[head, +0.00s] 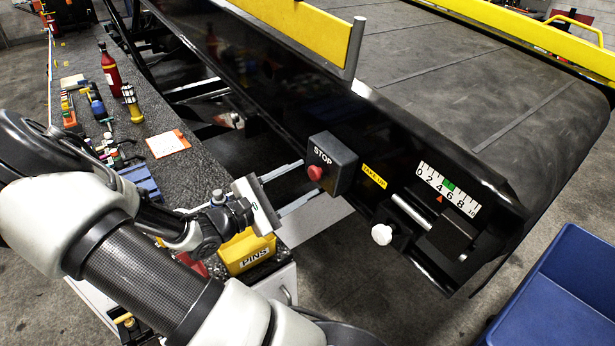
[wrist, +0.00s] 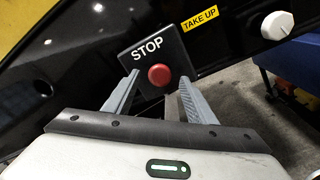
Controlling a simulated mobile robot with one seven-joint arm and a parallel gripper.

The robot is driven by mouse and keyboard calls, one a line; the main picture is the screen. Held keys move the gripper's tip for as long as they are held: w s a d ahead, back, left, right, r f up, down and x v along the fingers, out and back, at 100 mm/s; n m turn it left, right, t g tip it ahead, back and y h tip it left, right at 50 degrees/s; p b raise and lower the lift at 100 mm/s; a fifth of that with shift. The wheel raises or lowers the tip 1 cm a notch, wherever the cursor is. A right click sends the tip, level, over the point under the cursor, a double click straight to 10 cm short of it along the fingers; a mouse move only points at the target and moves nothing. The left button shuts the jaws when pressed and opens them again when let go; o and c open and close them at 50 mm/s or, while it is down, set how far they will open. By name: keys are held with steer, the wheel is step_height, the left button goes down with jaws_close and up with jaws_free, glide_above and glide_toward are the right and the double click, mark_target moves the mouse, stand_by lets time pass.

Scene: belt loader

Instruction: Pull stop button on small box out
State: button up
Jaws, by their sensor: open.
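The small black box (head: 334,160) marked STOP is fixed to the side of the belt loader. Its red stop button (head: 315,173) sticks out from its face. In the wrist view the red button (wrist: 160,76) sits on the box (wrist: 152,56), between my fingertips in the picture. My gripper (head: 304,184) is open and empty, its two fingers pointing at the box. In the head view the fingertips end just short of the box. I cannot tell how far the button stands out.
A TAKE UP label (head: 374,176), a white knob (head: 381,234) and a numbered scale (head: 447,191) are right of the box. A workbench (head: 178,182) with tools, bottles and a yellow PINS bin (head: 247,252) lies left, under my arm. A blue bin (head: 560,290) stands lower right.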

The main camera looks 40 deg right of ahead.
steer(key=shift+d, duration=1.3)
jaws_close()
steer(key=shift+w+a+p, duration=0.1)
steer(key=shift+a+p, duration=0.2)
steer(key=shift+a, duration=0.6)
jaws_free()
steer(key=shift+a, duration=0.2)
steer(key=a, duration=1.7)
steer(key=shift+w+b, duration=0.35)
steer(key=shift+w, duration=0.1)
